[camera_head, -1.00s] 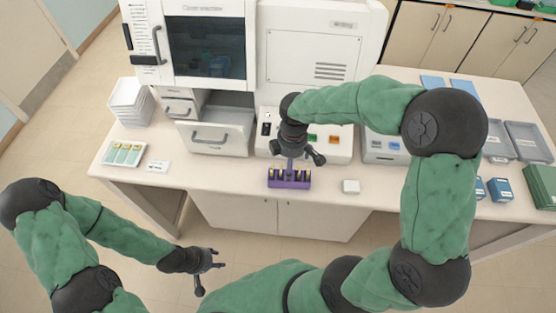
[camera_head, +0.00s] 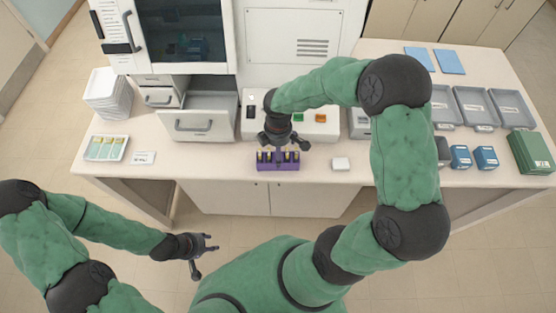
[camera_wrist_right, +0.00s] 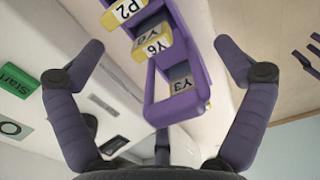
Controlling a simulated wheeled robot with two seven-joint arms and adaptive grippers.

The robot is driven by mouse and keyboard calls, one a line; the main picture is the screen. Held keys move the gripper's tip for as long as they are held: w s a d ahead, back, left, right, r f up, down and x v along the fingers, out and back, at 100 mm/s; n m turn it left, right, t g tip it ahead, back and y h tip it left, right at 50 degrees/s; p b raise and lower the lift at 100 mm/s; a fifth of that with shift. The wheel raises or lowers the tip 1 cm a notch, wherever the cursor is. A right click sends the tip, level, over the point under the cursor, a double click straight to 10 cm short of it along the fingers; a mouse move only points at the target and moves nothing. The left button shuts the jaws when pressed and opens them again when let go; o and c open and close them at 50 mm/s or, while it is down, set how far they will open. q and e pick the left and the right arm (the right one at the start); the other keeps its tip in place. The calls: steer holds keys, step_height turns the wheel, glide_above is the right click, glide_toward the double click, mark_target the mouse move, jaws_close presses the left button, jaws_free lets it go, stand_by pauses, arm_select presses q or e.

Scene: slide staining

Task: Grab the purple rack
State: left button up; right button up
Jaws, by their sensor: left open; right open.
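The purple rack (camera_head: 279,165) stands on the front part of the white counter, below the machine, with several yellow-topped slides or blocks in it. In the right wrist view the rack (camera_wrist_right: 158,110) lies between my fingers and shows yellow and grey labels such as "P2", "Y6" and "Y3". My right gripper (camera_head: 284,146) is open just above and behind the rack; in the right wrist view its two fingers (camera_wrist_right: 160,55) are spread on either side of the rack, apart from it. My left gripper (camera_head: 204,258) is open and empty, in front of the counter, over the floor.
A white machine with an open drawer (camera_head: 205,122) stands behind the rack. A slide tray (camera_head: 105,148) is at the left; grey trays (camera_head: 474,106) and blue boxes (camera_head: 485,157) are at the right.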

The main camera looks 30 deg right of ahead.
step_height(320, 180, down, 2)
steer(key=c, duration=1.3)
steer(key=shift+r, duration=0.1)
steer(key=shift+c, duration=0.2)
